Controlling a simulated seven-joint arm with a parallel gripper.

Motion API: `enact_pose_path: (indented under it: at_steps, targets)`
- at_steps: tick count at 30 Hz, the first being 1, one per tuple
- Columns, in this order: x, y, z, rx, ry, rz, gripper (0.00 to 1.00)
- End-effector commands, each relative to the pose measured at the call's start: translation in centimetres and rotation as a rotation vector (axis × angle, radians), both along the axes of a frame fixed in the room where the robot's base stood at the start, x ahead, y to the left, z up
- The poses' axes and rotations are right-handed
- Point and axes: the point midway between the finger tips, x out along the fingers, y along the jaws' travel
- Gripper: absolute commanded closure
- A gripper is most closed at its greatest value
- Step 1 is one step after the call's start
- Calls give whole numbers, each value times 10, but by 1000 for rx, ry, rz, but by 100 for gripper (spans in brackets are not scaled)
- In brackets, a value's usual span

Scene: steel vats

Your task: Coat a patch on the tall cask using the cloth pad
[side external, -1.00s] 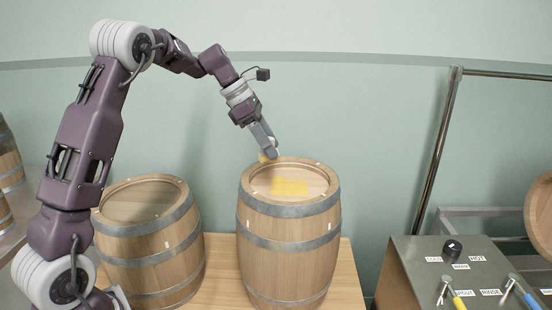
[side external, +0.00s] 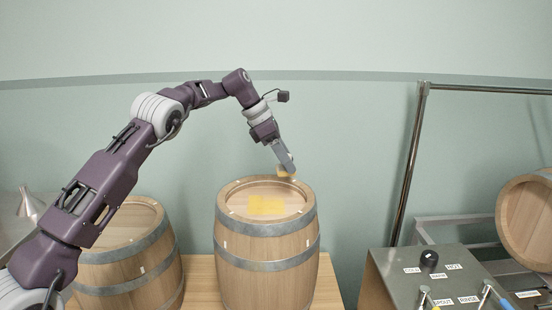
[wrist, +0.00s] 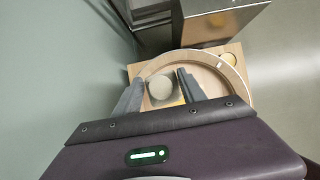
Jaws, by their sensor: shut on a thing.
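The tall cask (side external: 266,262) stands upright on a wooden table, with steel hoops and a flat wooden top inside a raised rim. A yellow patch (side external: 267,205) lies on the middle of its top. My gripper (side external: 288,167) is shut on the cloth pad (side external: 285,174), a small yellowish piece at the fingertips. It is at the far right part of the cask's rim; I cannot tell whether the pad touches the wood. In the wrist view, a pale round part of the pad (wrist: 160,88) shows between the two fingers, over the cask top.
A second cask (side external: 128,262) stands close on the left. A steel console (side external: 405,270) with a knob, labels and handles is at the right, beside a metal frame (side external: 410,165). Another barrel (side external: 528,215) lies at the far right.

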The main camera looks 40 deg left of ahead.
Motion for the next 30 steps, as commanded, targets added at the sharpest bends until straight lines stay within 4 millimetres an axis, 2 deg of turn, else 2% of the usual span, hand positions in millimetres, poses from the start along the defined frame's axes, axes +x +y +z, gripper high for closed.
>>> enact_pose_path:
  at_steps: [20, 25, 30]
  targets:
    - [0, 0, -56, -1, -1, 0, 98]
    - [-1, 0, -77, -2, 2, 0, 98]
    - [-11, 12, -77, 1, -2, 1, 98]
